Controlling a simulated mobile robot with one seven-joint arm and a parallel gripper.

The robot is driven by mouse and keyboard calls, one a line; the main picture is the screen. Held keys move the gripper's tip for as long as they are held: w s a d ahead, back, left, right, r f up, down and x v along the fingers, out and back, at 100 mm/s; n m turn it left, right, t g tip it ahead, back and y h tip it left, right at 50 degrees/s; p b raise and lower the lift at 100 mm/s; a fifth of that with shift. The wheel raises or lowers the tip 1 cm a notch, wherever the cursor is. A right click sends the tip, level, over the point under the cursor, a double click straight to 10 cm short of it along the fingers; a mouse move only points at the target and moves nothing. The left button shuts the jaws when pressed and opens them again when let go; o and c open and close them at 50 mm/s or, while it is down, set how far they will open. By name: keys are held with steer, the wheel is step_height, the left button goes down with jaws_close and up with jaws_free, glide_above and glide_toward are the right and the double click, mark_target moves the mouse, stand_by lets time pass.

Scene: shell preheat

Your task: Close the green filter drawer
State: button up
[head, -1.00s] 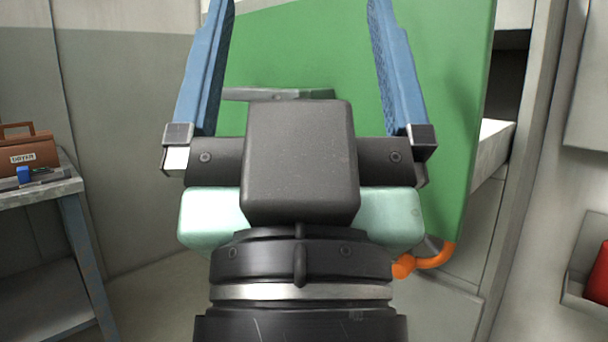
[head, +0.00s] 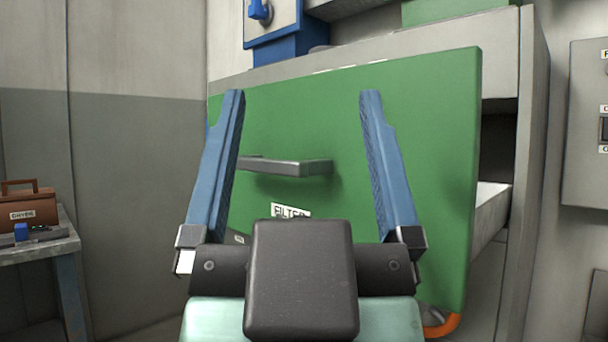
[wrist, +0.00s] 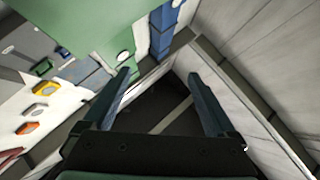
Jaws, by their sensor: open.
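The green filter drawer (head: 420,150) stands pulled out of its grey cabinet, its pale side (head: 490,212) and a dark gap showing at the right. A grey bar handle (head: 287,167) sticks out from its front. A white label (head: 290,211) below the handle is partly hidden by my gripper. My gripper (head: 302,95) is open and empty, its two blue fingers spread in front of the drawer front, either side of the handle in the head view. I cannot tell whether they touch it. The wrist view shows my gripper (wrist: 158,75) open with nothing between the fingers.
A bench (head: 40,245) with a brown toolbox (head: 30,205) stands at the left. A grey control box (head: 588,125) is on the right wall. An orange curved piece (head: 441,326) shows below the drawer's lower right corner. Several coloured knobs (wrist: 40,88) show in the wrist view.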

steer(key=shift+g, duration=0.9)
steer(key=w+r+p, duration=0.1)
steer(key=r+p, duration=0.2)
steer(key=p, duration=0.1)
steer(key=w+r+p, duration=0.1)
steer(key=r+p, duration=0.3)
steer(key=p, duration=0.1)
steer(key=w+r+p, duration=0.1)
steer(key=r+p, duration=0.2)
steer(key=p, duration=0.2)
steer(key=shift+w+r, duration=0.25)
steer(key=shift+w, duration=0.05)
jaws_close()
steer(key=w+r+g+p, duration=0.5)
steer(key=w+r+p, duration=0.45)
steer(key=p, duration=1.45)
steer(key=n+g+h+p, duration=0.7)
steer(key=n+g+p, duration=0.45)
steer(key=n, duration=0.75)
glide_toward(356, 162)
steer(key=s+a+f+t+p, duration=0.1)
steer(key=s+a+f+p, duration=0.1)
steer(key=a, duration=0.1)
steer(key=s+f+n+h, duration=0.2)
steer(key=s+n+h, duration=0.1)
steer(key=s+n, duration=0.45)
steer(key=r+p+x, duration=0.1)
steer(key=p+x, duration=0.1)
steer(key=x, duration=1.2)
steer(key=shift+w, duration=0.4)
